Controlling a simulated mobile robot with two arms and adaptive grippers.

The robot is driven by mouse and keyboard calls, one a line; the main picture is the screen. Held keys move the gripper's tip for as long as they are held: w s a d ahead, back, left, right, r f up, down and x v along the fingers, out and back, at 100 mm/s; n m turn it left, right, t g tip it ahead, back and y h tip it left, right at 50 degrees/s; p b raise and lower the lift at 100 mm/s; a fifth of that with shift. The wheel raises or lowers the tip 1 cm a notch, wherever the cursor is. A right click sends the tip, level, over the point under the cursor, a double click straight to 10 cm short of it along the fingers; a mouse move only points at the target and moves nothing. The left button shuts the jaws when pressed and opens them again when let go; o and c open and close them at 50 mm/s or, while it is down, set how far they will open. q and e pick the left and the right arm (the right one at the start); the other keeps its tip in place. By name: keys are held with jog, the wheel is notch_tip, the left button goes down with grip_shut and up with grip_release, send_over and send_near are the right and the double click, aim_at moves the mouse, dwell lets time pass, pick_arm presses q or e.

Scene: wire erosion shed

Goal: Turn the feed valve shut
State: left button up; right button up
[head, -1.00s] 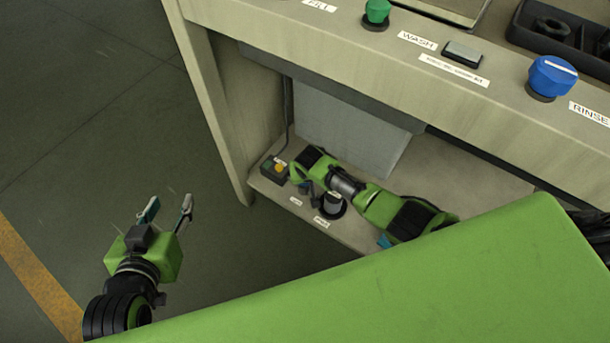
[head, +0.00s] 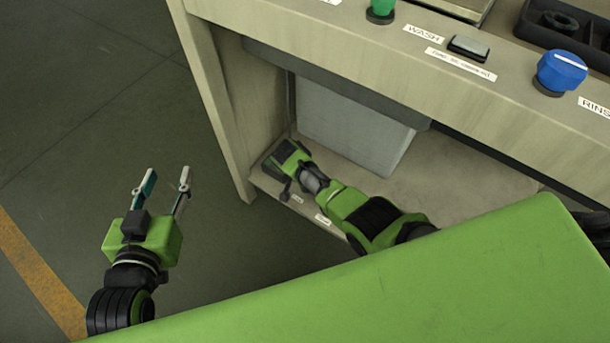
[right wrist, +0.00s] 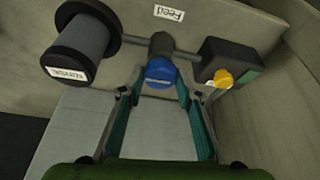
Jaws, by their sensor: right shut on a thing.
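The feed valve (right wrist: 160,70) shows in the right wrist view as a blue knob on a dark stem, next to a label reading "Feed". My right gripper (right wrist: 159,86) is shut on it, with one finger on each side of the knob. In the head view my right arm reaches onto the low shelf under the bench and hides the valve. My left gripper (head: 166,180) is open and empty, above the floor left of the bench.
In the right wrist view a black spool-shaped part (right wrist: 82,45) and a dark box with a yellow button (right wrist: 222,78) flank the valve closely. A grey panel (head: 355,135) stands behind my arm. Blue (head: 561,72) and green (head: 381,10) knobs are on the bench top.

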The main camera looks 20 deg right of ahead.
jog(key=shift+w, duration=0.1)
dwell(0.3)
jog(key=o, duration=1.1)
jog(key=shift+r, duration=0.1)
jog(key=v, duration=1.2)
